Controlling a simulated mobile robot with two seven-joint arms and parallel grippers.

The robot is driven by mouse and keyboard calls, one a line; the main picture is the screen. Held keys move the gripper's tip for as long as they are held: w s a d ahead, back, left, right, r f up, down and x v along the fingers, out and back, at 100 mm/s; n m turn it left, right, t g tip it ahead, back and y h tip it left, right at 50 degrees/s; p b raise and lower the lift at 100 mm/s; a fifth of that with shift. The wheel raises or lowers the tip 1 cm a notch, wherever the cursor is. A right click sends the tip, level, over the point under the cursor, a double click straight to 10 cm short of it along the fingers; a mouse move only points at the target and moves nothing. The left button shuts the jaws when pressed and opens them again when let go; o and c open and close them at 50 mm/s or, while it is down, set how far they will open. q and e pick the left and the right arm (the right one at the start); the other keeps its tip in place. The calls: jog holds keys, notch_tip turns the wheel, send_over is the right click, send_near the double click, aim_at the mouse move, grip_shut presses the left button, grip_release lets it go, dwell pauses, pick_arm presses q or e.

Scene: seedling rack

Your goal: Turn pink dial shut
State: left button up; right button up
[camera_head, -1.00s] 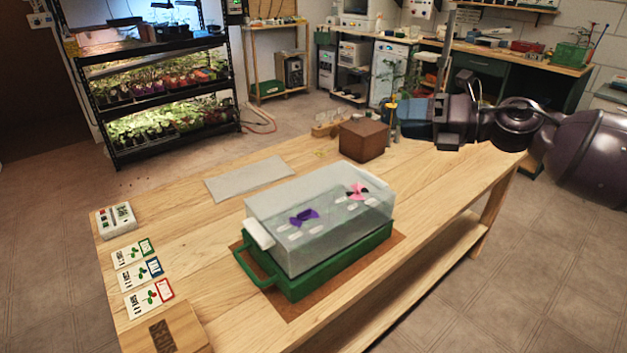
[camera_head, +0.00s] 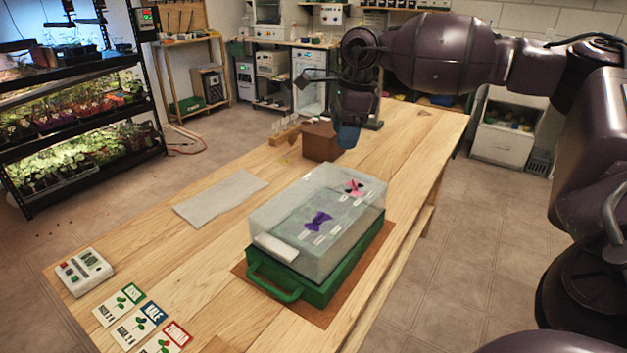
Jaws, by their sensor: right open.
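The pink dial (camera_head: 354,187) sits on the far right part of the clear lid (camera_head: 282,215) of a propagator. A purple dial (camera_head: 318,222) sits nearer the lid's middle. The lid rests on a green tray base (camera_head: 317,290) with a handle at its near left. My right gripper (camera_head: 347,137) points down above the far part of the table, beyond the propagator and apart from the pink dial. Its fingers are small and partly hidden here, and nothing shows held in it. My left gripper is not in view.
A brown block (camera_head: 320,142) stands close beside my right gripper. A grey sheet (camera_head: 219,198) lies left of the propagator. A white device (camera_head: 84,271) and seed cards (camera_head: 137,327) lie at the near left. The table's right edge runs close past the propagator.

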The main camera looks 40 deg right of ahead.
aim_at(355, 182)
jog(key=shift+n+g+h, duration=0.5)
jog(key=shift+g+h, duration=0.1)
jog(key=shift+g, duration=0.1)
jog(key=f, duration=0.3)
jog(key=s+d+f, duration=0.1)
jog(key=f, duration=0.2)
jog(key=s+d+f+b, duration=0.1)
jog(key=f, duration=0.2)
jog(key=shift+s+f, duration=0.1)
jog(key=shift+f, duration=0.15)
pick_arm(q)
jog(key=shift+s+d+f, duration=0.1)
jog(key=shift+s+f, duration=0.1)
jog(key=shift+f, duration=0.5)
pick_arm(e)
jog(key=shift+f, duration=0.75)
jog(key=c, duration=0.9)
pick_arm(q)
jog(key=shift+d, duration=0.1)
pick_arm(e)
jog(key=shift+c, duration=0.2)
